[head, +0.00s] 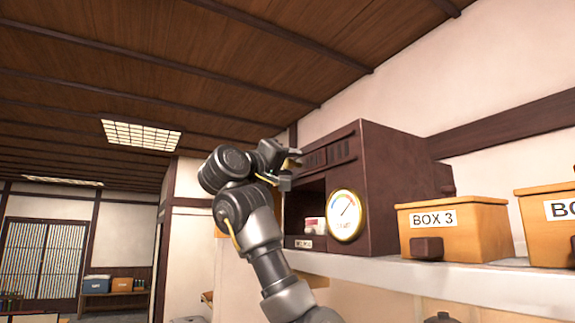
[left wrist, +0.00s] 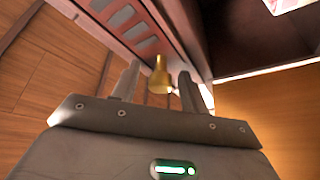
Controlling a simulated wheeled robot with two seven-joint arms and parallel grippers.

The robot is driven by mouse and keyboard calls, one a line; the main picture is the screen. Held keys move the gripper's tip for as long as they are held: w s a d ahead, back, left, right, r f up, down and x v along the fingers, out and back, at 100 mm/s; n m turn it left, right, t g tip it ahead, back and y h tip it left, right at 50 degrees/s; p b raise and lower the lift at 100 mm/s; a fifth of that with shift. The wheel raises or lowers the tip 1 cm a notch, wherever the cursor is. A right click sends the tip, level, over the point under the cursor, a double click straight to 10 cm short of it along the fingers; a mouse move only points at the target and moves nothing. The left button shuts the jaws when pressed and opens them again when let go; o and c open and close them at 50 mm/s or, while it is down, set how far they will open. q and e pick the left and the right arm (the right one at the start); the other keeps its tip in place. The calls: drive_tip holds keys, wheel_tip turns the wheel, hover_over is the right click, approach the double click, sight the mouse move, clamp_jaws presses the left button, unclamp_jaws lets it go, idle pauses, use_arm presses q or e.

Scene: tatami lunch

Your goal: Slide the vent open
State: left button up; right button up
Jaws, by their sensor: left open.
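The vent (head: 327,154) is a slotted strip along the top of the dark brown cabinet's front. In the left wrist view the vent (left wrist: 122,24) shows as a reddish strip with grey slots, running to the upper left. A small brass knob (left wrist: 160,74) stands out below it. My left gripper (head: 289,168) is at the cabinet's upper left front. In the left wrist view its open fingers (left wrist: 160,88) stand on either side of the knob. I cannot tell whether they touch it. My right gripper is not in view.
The cabinet (head: 393,185) stands on a pale shelf (head: 420,276). Its front has a round dial (head: 346,215) and an open compartment with a red and white item (head: 314,226). An orange box labelled BOX 3 (head: 470,232) is to the right. The room left of my arm is open.

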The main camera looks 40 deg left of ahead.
use_arm(q)
drive_tip(key=shift+s+f+b, duration=0.2)
drive_tip(key=shift+s+b, duration=0.05)
drive_tip(key=shift+b, duration=0.05)
drive_tip(key=b+v, duration=0.6)
drive_tip(key=v, duration=0.4)
drive_tip(key=shift+s, duration=0.15)
drive_tip(key=shift+o, duration=0.2)
drive_tip(key=shift+r, duration=0.1)
